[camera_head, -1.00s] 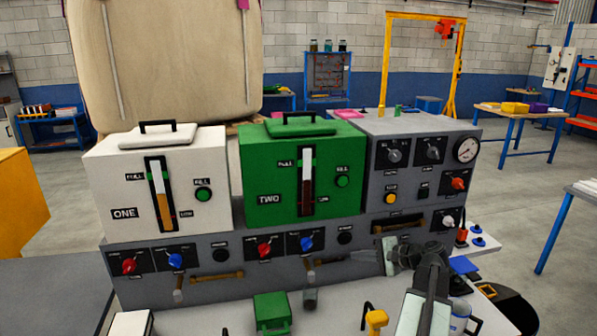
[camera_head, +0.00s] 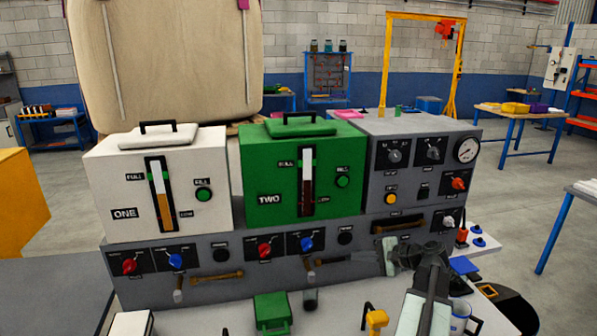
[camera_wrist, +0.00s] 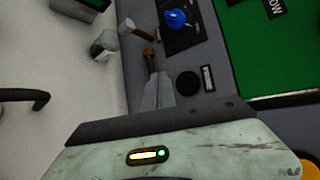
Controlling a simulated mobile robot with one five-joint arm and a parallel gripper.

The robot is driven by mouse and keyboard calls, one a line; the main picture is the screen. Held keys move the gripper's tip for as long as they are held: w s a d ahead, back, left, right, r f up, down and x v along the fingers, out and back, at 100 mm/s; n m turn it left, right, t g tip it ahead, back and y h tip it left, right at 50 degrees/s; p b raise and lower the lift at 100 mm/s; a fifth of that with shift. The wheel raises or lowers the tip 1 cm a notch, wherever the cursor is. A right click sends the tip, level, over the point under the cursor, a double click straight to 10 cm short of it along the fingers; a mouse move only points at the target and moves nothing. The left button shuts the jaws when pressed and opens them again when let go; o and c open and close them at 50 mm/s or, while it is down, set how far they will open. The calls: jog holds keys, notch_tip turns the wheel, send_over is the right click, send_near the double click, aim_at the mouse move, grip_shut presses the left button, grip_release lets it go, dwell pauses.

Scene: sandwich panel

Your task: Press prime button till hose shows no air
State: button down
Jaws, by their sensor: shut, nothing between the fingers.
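The grey panel (camera_head: 270,280) has a round black button (camera_head: 345,237) right of the blue knob (camera_head: 306,243), below the green tank two (camera_head: 260,180). In the wrist view that button (camera_wrist: 188,82) has a small label, too blurred to read. Another black button (camera_head: 221,242) sits below the white tank one (camera_head: 105,190). A brown hose (camera_head: 335,261) runs below the right button to a spout; the wrist view shows part of the hose (camera_wrist: 149,56). I cannot tell whether it holds air. My gripper (camera_wrist: 158,76) is shut and empty, beside the button and apart from it in the picture.
Red and blue knobs sit close to the buttons.

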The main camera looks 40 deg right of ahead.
aim_at(345, 239)
jog(key=s, duration=0.1)
jog(key=s+a, duration=0.1)
jog(key=s, duration=0.1)
jog(key=shift+s+a, duration=0.3)
jog(key=w+d, duration=0.3)
jog(key=w, duration=0.5)
jog(key=shift+d, duration=0.2)
jog(key=shift+w, duration=0.2)
dwell(1.8)
jog(key=shift+w+d, duration=0.15)
jog(key=shift+w, duration=0.15)
